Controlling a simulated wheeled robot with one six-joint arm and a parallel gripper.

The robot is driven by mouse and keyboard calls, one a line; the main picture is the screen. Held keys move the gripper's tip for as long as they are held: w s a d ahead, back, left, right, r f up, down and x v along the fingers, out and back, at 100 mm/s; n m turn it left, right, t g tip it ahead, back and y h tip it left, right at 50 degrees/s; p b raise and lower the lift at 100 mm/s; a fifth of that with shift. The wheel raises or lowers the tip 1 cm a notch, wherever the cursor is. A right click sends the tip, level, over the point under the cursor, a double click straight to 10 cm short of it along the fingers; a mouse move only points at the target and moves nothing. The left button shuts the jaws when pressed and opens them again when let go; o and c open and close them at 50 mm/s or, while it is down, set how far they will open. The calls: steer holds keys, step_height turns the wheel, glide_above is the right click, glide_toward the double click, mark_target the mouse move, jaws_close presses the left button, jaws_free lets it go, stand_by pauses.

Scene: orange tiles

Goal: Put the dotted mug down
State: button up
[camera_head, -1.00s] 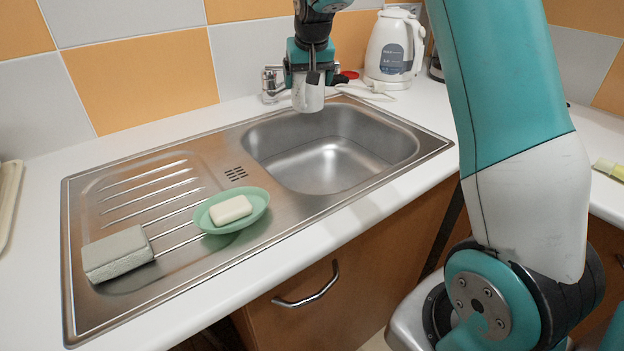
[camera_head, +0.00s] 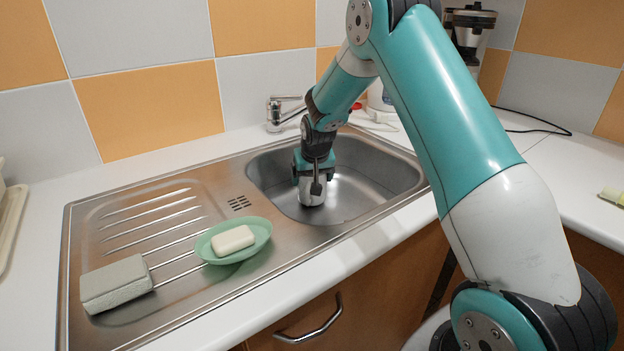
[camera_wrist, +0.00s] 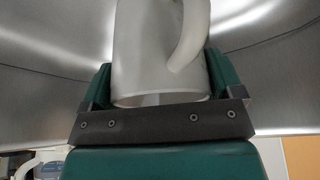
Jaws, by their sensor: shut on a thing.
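The mug (camera_head: 312,192) is whitish and is down inside the sink basin (camera_head: 375,172). No dots can be made out on it. My gripper (camera_head: 313,176) reaches down into the basin and is shut on the mug. In the wrist view the mug (camera_wrist: 150,62) is between the two green fingers of my gripper (camera_wrist: 160,88), with its handle toward the camera. The mug's lower end is close to the basin floor in the head view; I cannot tell whether it touches.
A green soap dish (camera_head: 262,243) with a white soap bar (camera_head: 233,240) and a grey sponge (camera_head: 116,283) sit on the drainboard (camera_head: 150,215). A faucet (camera_head: 275,112) stands behind the basin. The basin's right part is clear.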

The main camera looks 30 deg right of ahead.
steer(key=shift+f, duration=0.35)
steer(key=o, duration=1)
steer(key=shift+f, duration=0.15)
steer(key=shift+r, duration=0.25)
steer(key=v, duration=1.1)
steer(key=s+a+r+n+g+y, duration=0.1)
steer(key=s+a+r+n+y, duration=0.35)
steer(key=s+a, duration=0.8)
steer(key=s+a+r+n+g, duration=0.1)
steer(key=s+a+n, duration=0.1)
steer(key=s+a, duration=0.2)
steer(key=s+a+r+n+g+y, duration=0.1)
steer(key=s+a, duration=0.3)
steer(key=s, duration=0.5)
steer(key=s+a+r+n+g, duration=0.1)
steer(key=s+a+n, duration=0.3)
steer(key=s, duration=0.3)
steer(key=shift+s+a+r, duration=0.1)
steer(key=shift+s+r, duration=0.15)
